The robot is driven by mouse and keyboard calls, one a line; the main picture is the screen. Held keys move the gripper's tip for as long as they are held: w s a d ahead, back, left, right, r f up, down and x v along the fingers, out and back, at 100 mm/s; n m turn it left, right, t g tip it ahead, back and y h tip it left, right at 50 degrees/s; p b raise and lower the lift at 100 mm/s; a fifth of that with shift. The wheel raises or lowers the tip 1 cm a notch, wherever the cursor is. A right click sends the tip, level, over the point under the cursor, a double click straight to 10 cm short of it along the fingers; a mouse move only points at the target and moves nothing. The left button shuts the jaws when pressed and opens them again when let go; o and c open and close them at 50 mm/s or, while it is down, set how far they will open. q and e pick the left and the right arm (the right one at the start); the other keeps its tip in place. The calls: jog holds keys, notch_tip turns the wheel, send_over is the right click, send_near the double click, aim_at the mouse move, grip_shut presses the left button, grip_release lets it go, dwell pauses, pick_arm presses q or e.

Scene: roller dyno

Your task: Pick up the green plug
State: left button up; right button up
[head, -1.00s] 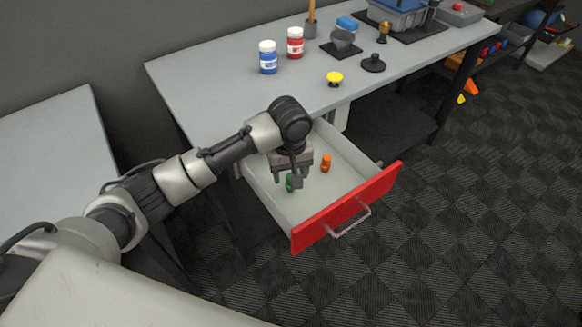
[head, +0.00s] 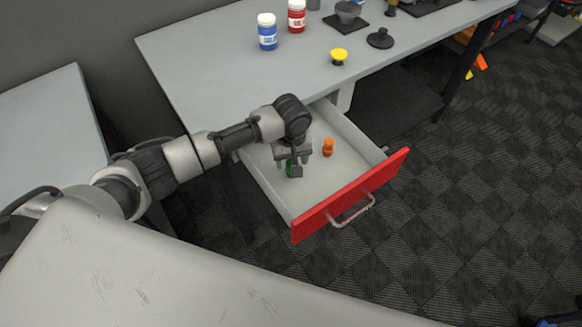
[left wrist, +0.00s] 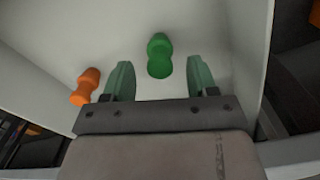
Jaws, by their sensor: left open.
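The green plug (left wrist: 159,55) stands in the open drawer. In the left wrist view it shows between the two fingers, a little beyond them, with a gap on each side. In the head view the green plug (head: 289,168) is mostly hidden behind my left gripper (head: 293,161), which is down inside the drawer. My left gripper (left wrist: 161,80) is open and empty, with its green-grey fingers spread on either side of the plug. My right gripper is not in view.
An orange plug (head: 328,147) stands in the drawer, right of my gripper; it also shows in the left wrist view (left wrist: 85,87). The drawer (head: 350,195) has a red front. On the grey table (head: 215,75) are a blue-labelled jar (head: 267,32), a red-labelled jar (head: 296,16) and a yellow knob (head: 339,56).

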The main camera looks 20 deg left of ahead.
pick_arm(q)
notch_tip(320, 180, down, 2)
jog(key=c, duration=1)
jog(key=shift+r, duration=0.1)
